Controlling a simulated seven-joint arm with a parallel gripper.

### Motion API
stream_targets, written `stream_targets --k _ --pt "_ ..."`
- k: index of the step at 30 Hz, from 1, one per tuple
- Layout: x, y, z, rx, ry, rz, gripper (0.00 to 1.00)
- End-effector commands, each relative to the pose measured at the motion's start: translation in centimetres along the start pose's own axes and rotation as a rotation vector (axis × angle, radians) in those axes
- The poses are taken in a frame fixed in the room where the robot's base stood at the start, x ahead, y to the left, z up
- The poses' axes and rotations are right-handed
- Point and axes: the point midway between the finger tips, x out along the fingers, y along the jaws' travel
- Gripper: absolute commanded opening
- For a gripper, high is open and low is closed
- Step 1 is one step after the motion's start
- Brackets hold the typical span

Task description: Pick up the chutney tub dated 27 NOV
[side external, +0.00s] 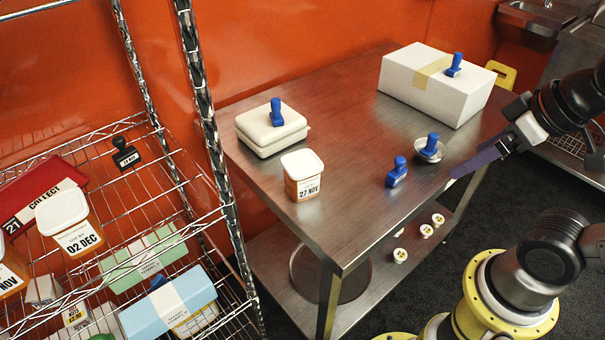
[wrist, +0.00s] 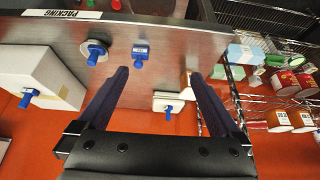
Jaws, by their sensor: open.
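The chutney tub dated 27 NOV (side external: 303,190) stands upright on the steel table, with a white lid and orange contents. In the wrist view, what looks like the same tub (wrist: 186,84) shows small beside my right-hand finger, partly hidden. My gripper (side external: 452,182) is open and empty at the table's right edge, well apart from the tub. Its two spread fingers (wrist: 158,73) show in the wrist view. Another tub dated 02 DEC (side external: 72,233) stands on the wire rack at left, with a further NOV tub (side external: 10,275) cut off by the frame edge.
A pale clamshell box (side external: 270,140) with a blue stamp sits just behind the tub. A blue stamp (side external: 397,172) and another in a metal dish (side external: 430,152) stand between tub and gripper. A large white box (side external: 410,82) is at the back. The table front is clear.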

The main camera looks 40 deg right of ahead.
Motion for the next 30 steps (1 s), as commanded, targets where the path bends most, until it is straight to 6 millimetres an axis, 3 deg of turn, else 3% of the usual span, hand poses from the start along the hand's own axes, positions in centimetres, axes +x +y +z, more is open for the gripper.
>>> stream_targets --k 5,8,11,17,23,30 --pt "0.0 0.0 0.0 0.039 -0.001 0.000 1.00" --pt "-0.2 -0.2 -0.1 0.154 -0.002 -0.011 1.00" --pt "-1.2 -0.9 -1.7 0.345 0.013 -0.044 1.00" --pt "-1.6 -2.9 -7.6 0.817 -0.075 -0.117 1.00" --pt "1.4 -4.8 -14.7 1.277 -0.255 -0.132 1.00" --pt "9.0 -6.1 -20.7 1.646 -0.474 -0.061 1.00"
